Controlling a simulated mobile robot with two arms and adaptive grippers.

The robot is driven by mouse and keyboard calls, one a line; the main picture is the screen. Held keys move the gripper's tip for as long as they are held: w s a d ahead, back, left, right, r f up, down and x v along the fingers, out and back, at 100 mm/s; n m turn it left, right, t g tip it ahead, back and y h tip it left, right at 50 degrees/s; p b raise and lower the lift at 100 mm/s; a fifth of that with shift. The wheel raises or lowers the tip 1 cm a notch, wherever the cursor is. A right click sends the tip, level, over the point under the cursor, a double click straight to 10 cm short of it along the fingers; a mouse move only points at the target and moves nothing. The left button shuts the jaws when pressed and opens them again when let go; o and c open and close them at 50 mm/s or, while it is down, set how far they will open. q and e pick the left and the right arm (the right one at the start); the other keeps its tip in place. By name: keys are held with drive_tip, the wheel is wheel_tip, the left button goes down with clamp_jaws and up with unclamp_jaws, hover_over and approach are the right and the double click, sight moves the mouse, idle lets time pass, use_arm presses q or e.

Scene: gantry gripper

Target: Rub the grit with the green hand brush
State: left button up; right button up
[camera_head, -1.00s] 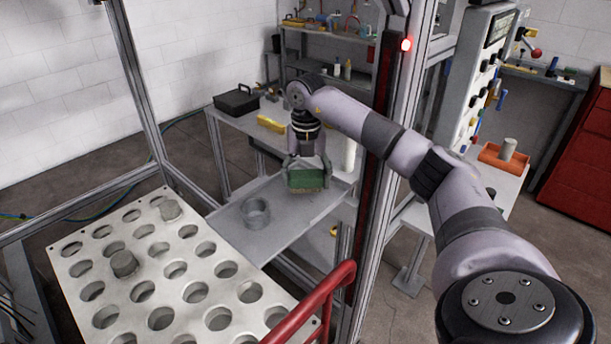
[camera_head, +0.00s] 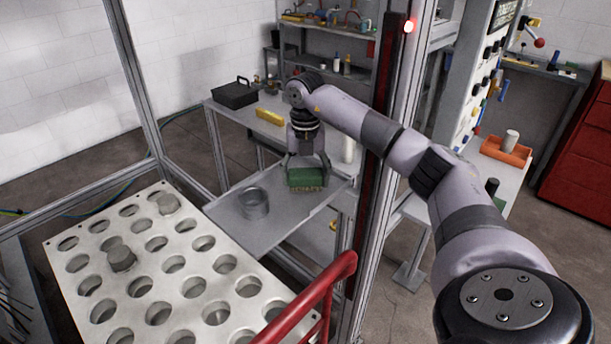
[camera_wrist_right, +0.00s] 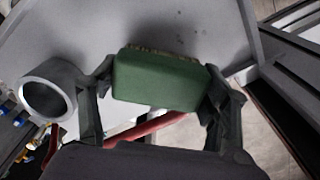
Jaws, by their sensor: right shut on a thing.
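The green hand brush (camera_head: 305,177) is held bristles down over the grey metal shelf (camera_head: 285,232). My right gripper (camera_head: 306,166) is shut on the brush, with a finger at each end of the green block. In the right wrist view the brush (camera_wrist_right: 158,80) sits between the two fingers, and its tan bristles show along the far edge. Small dark specks, likely the grit (camera_wrist_right: 178,40), lie on the grey surface just beyond the brush. I cannot tell whether the bristles touch the shelf. My left gripper is not in view.
A grey metal ring (camera_head: 254,204) stands on the shelf left of the brush, and it shows in the wrist view (camera_wrist_right: 47,92). A plate with holes (camera_head: 160,262) lies front left. A red rail (camera_head: 318,303) and a gantry post (camera_head: 376,160) stand close to my arm.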

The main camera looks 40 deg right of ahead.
drive_tip(key=shift+f+b, duration=0.45)
drive_tip(key=shift+f, duration=0.5)
